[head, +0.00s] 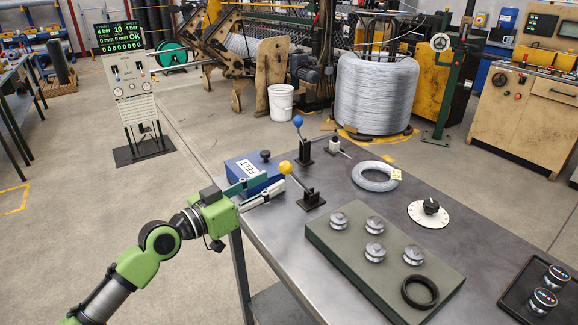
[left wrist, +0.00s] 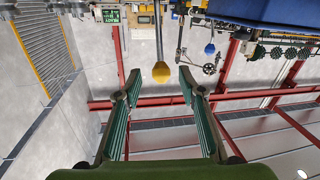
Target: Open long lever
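A lever with a yellow ball knob (head: 285,167) stands on a black base on the table, its rod leaning to the left. A second lever with a blue ball knob (head: 298,121) stands behind it, more upright. I cannot tell for sure which is the long lever. My left gripper (head: 274,180) is open, its fingers pointing at the yellow knob. In the left wrist view the yellow knob (left wrist: 161,72) appears between the open fingertips (left wrist: 160,80), with no contact visible. The blue knob (left wrist: 210,49) shows further off to the right. My right gripper is not in view.
A blue felt box (head: 250,172) sits just behind the left fingers. A wire coil (head: 376,177), a dial (head: 430,212), a green board with rollers (head: 340,240) and a black tray (head: 520,300) are on the metal table (head: 480,250).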

